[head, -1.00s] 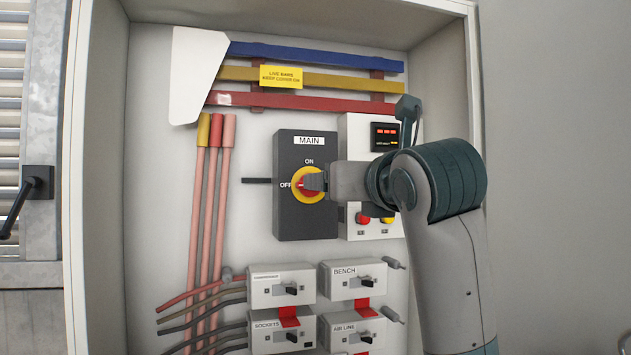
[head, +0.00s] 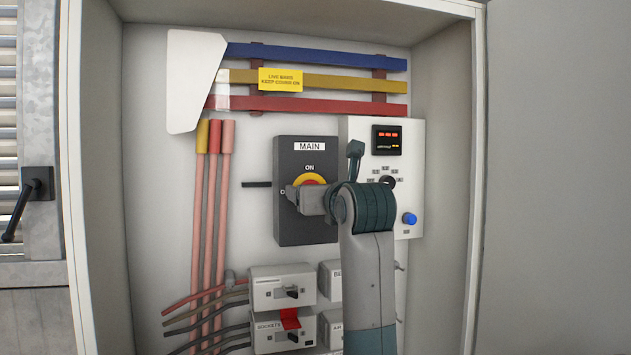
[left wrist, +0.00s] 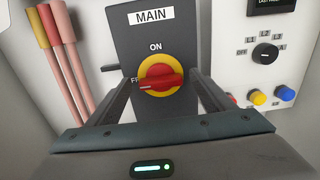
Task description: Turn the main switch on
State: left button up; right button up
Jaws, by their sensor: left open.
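The main switch is a dark grey box (head: 288,228) labelled MAIN, with a yellow ring (head: 313,178) and a red handle. In the left wrist view the red handle (left wrist: 158,85) lies nearly level, with its left end toward the partly hidden OFF mark; ON is above the ring (left wrist: 157,61). My left gripper (head: 296,198) is in front of the dial and hides most of the handle in the head view. In the left wrist view the open fingers (left wrist: 163,88) stand left and right of the handle. I cannot tell whether they touch it. My right gripper is out of view.
A white meter panel (head: 408,165) with a dial and coloured buttons is right of the switch. Bare busbars (head: 320,82) run above, beside a yellow warning label. Small breaker boxes (head: 282,287) sit below, partly behind my arm. Cabinet walls (head: 453,160) enclose the sides.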

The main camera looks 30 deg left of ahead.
pick_arm(q)
jog(key=shift+w+a, duration=0.3)
jog(key=shift+a, duration=0.05)
jog(key=c, duration=1)
jog(key=shift+c, duration=0.2)
